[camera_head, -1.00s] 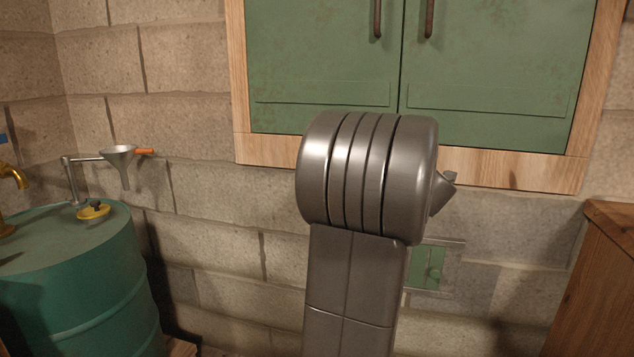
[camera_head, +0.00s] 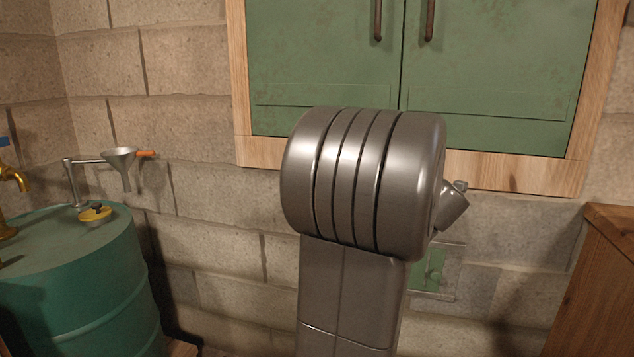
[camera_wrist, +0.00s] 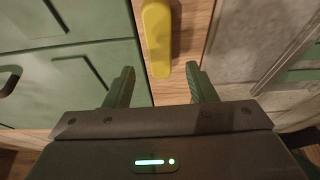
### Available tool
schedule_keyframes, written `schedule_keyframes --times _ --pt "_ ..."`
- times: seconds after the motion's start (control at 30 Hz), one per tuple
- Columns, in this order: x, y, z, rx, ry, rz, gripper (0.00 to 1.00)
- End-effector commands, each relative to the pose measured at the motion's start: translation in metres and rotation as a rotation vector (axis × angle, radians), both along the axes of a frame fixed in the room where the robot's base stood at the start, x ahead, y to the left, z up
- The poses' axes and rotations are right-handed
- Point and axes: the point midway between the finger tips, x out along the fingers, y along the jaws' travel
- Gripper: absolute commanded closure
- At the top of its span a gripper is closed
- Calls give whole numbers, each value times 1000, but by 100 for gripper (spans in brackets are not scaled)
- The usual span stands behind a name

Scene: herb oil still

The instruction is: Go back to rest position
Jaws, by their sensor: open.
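My gripper (camera_wrist: 160,76) shows in the wrist view with its two green fingers spread apart and nothing held between them. A yellow elongated piece (camera_wrist: 157,35) lies just beyond the fingertips, against a light wooden strip; I cannot tell how far off it is. In the head view my grey arm fills the middle, and my gripper cannot be made out there.
A green wall cabinet (camera_head: 490,75) with a wooden frame is behind my arm. A teal drum (camera_head: 85,285) stands at left, with a metal funnel (camera_head: 120,160) on an arm above it. A wooden unit (camera_head: 600,280) is at right. A small green panel (camera_head: 430,270) is partly hidden.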

Motion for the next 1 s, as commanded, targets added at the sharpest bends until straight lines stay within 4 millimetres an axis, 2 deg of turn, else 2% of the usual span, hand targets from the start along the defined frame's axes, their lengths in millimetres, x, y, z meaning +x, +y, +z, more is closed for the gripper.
schedule_keyframes --times 0.03,0.4,0.5,1.0 --pt "-11 -2 3 0 0 -5 49" --pt "-85 -10 2 0 2 -5 49" --pt "-57 -5 -3 1 1 4 49" --pt "44 6 -3 1 0 2 49"
